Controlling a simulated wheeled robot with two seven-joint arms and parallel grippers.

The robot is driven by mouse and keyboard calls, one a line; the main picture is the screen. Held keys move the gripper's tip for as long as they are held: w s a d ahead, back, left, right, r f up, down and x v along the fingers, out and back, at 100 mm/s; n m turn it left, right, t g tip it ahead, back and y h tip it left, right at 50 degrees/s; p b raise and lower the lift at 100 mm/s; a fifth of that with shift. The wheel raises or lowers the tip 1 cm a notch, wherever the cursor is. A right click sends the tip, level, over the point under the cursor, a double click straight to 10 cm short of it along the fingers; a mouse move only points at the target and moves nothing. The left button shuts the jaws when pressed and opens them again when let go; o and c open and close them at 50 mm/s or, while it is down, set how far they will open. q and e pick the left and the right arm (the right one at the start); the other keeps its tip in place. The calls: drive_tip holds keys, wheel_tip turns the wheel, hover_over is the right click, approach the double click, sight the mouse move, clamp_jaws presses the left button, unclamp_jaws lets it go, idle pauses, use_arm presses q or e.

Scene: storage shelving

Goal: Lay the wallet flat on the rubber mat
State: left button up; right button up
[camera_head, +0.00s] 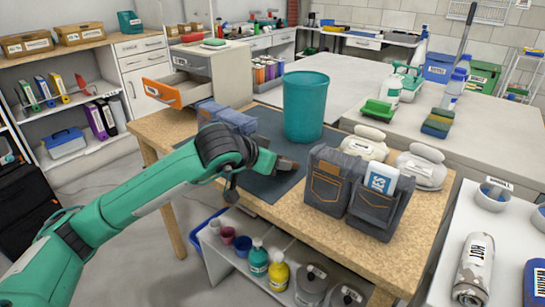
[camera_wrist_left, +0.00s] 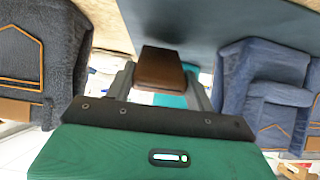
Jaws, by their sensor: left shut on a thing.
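My left gripper (camera_head: 276,161) reaches in from the left over the dark rubber mat (camera_head: 268,188) on the wooden table. In the left wrist view its fingers (camera_wrist_left: 161,84) are shut on a brown wallet (camera_wrist_left: 162,67). In the head view only a small brownish part of the wallet (camera_head: 288,164) shows at the gripper's tip. The wallet is over the mat, which also shows in the left wrist view (camera_wrist_left: 215,22). I cannot tell whether the wallet touches the mat. My right gripper is not in view.
A teal bin (camera_head: 306,105) stands at the mat's back. Denim pocket holders (camera_head: 322,183) stand to its right, one with a white-and-blue item (camera_head: 381,178). Blue denim holders (camera_head: 228,117) stand to its left. The mat's front is clear.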

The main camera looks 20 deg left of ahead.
use_arm(q)
drive_tip(key=o, duration=1.1)
